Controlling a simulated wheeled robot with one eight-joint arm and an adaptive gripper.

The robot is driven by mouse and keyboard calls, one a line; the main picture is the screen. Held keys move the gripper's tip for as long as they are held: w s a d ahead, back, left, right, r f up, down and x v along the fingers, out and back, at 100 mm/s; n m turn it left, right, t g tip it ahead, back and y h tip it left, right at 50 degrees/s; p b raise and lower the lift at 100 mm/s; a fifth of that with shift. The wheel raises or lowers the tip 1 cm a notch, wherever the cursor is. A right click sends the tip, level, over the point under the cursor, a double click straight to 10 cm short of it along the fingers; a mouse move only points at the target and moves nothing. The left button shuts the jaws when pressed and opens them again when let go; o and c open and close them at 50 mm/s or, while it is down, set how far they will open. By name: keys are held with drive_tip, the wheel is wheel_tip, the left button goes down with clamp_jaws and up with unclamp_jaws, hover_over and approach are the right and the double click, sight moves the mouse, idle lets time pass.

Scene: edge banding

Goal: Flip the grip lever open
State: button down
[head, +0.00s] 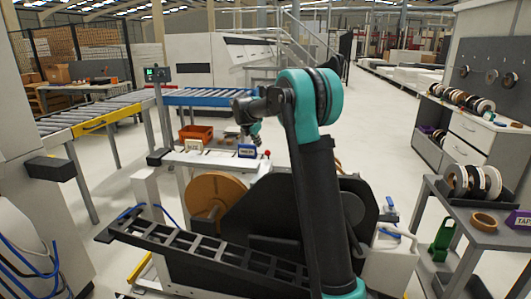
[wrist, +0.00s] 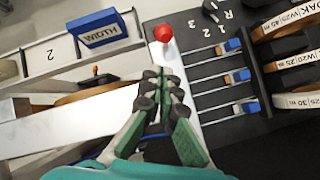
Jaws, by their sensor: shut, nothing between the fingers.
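A red ball knob (wrist: 163,33) stands at the top of the white strip beside the dark panel in the wrist view. It also shows as a small red dot in the head view (head: 267,153). A smaller orange-red knob (wrist: 95,70) sits on a dark base further left. I cannot tell for certain which knob belongs to the grip lever. My gripper (wrist: 161,82) is shut and empty, its fingertips below the red knob in the picture and apart from it. In the head view my gripper (head: 254,133) is above the machine, beside the blue sign.
The dark panel carries several blue-tipped switches (wrist: 240,77). Labelled tape rolls (wrist: 290,62) stand at the right. A blue WIDTH block (wrist: 97,28) sits on the white rail. An orange bin (head: 196,134) and a large brown roll (head: 215,197) are near the machine.

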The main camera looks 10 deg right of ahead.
idle(0.3)
drive_tip(key=x, duration=1)
drive_tip(key=shift+d+r, duration=0.1)
drive_tip(key=shift+d, duration=0.05)
